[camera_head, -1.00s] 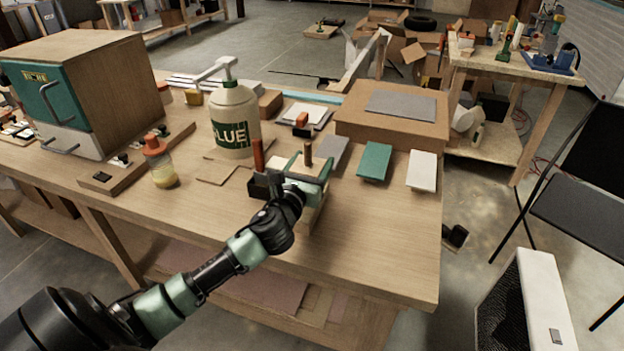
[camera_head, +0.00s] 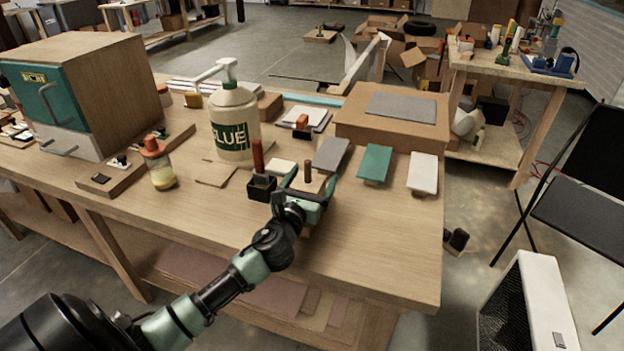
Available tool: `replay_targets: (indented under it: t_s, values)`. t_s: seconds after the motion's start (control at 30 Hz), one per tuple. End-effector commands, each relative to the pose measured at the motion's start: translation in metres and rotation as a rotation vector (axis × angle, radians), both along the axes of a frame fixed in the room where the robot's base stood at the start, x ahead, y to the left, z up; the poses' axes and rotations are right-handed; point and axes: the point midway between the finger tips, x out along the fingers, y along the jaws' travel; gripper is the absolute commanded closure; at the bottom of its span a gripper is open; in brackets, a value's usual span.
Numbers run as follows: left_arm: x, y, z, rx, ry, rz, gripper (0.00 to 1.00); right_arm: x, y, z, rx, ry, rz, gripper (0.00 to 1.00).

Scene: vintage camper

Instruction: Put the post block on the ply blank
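The post block, a wooden piece with an upright brown peg (camera_head: 308,171), is between the fingers of my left gripper (camera_head: 308,187) near the middle of the bench. The gripper hides most of the block. The fingers appear shut on it, one on each side, and the peg stands up between them. A thin flat brown square that looks like the ply blank (camera_head: 214,174) lies on the bench to the left, in front of the glue bottle. Nothing rests on its visible part. My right gripper is not in view.
A black holder with a red-brown stick (camera_head: 261,187) stands just left of my gripper. The glue bottle (camera_head: 235,125) and an orange-capped jar (camera_head: 160,165) stand farther left. Grey, green and white pieces (camera_head: 423,172) lie to the right. The bench's front right (camera_head: 390,250) is clear.

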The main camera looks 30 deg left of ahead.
Motion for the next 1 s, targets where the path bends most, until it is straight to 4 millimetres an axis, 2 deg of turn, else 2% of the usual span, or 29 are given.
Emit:
replay_targets:
  t_s: [0.2, 0.27, 0.7, 0.83, 1.0]
  values:
    - [0.0, 0.0, 0.005, 0.0, 0.0, 0.0, 0.15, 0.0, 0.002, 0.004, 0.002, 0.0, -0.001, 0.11]
    - [-0.006, -0.002, 0.001, 0.001, 0.002, -0.001, 0.15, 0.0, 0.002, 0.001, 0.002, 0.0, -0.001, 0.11]
    - [-0.092, -0.022, 0.001, -0.001, 0.002, -0.002, 0.15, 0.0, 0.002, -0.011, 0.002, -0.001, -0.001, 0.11]
    - [-0.108, -0.026, 0.001, 0.0, 0.002, -0.001, 0.15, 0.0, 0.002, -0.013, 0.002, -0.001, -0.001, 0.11]
    - [-0.116, -0.028, 0.003, 0.0, 0.0, 0.0, 0.15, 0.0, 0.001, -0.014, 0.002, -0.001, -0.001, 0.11]
